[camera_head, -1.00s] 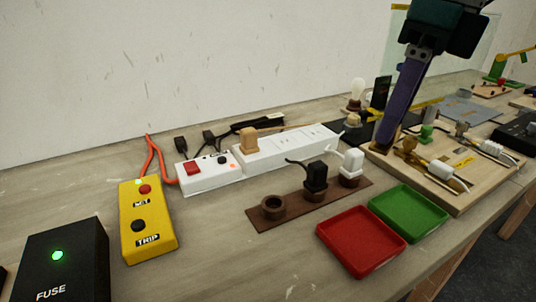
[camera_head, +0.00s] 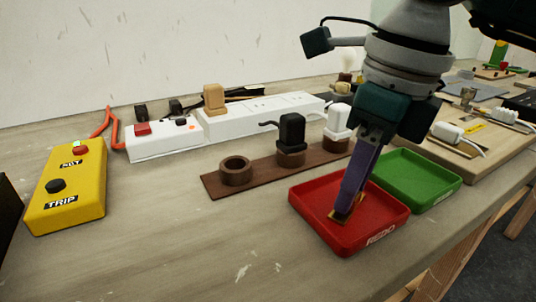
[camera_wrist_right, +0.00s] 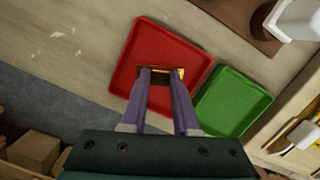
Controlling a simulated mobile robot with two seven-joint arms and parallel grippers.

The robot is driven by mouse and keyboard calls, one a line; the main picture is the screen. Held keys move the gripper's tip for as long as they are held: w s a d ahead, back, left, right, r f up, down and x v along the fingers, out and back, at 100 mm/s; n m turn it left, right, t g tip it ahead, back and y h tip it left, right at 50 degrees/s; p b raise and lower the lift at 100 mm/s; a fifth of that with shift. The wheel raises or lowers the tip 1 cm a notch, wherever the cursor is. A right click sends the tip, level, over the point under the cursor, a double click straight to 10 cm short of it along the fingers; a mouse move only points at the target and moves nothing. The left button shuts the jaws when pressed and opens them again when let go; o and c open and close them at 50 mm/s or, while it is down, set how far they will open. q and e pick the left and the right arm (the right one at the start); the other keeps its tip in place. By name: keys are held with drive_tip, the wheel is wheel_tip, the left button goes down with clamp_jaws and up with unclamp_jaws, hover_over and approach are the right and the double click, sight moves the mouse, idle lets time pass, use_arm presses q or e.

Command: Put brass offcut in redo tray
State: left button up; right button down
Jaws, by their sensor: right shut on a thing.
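The red tray (camera_head: 310,208), with lettering on its front rim, sits on the bench; it also shows in the right wrist view (camera_wrist_right: 150,42). My right gripper (camera_head: 343,213) points down inside this tray. It is shut on the brass offcut (camera_head: 352,212), a small brassy piece at the fingertips. In the right wrist view the brass offcut (camera_wrist_right: 181,72) spans the gap between the fingertips (camera_wrist_right: 160,72), over the tray floor. I cannot tell whether the offcut touches the floor. My left gripper is not in view.
A green tray (camera_head: 425,180) adjoins the red one on the right. Behind is a brown strip of round holders (camera_head: 215,185) with black and white plugs. A white power strip (camera_head: 258,118) and yellow trip box (camera_head: 85,190) stand further left. Bare bench lies in front left.

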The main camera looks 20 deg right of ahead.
drive_tip(key=shift+r, duration=0.1)
drive_tip(key=shift+a, duration=0.1)
drive_tip(key=c, duration=0.7)
unclamp_jaws()
drive_tip(key=shift+o, duration=0.2)
drive_tip(key=shift+r, duration=0.15)
wheel_tip(320, 180, up, 12)
drive_tip(key=s+p, duration=0.1)
drive_tip(key=shift+s+d+f, duration=0.2)
drive_tip(key=shift+s+d, duration=0.15)
drive_tip(key=shift+d, duration=0.1)
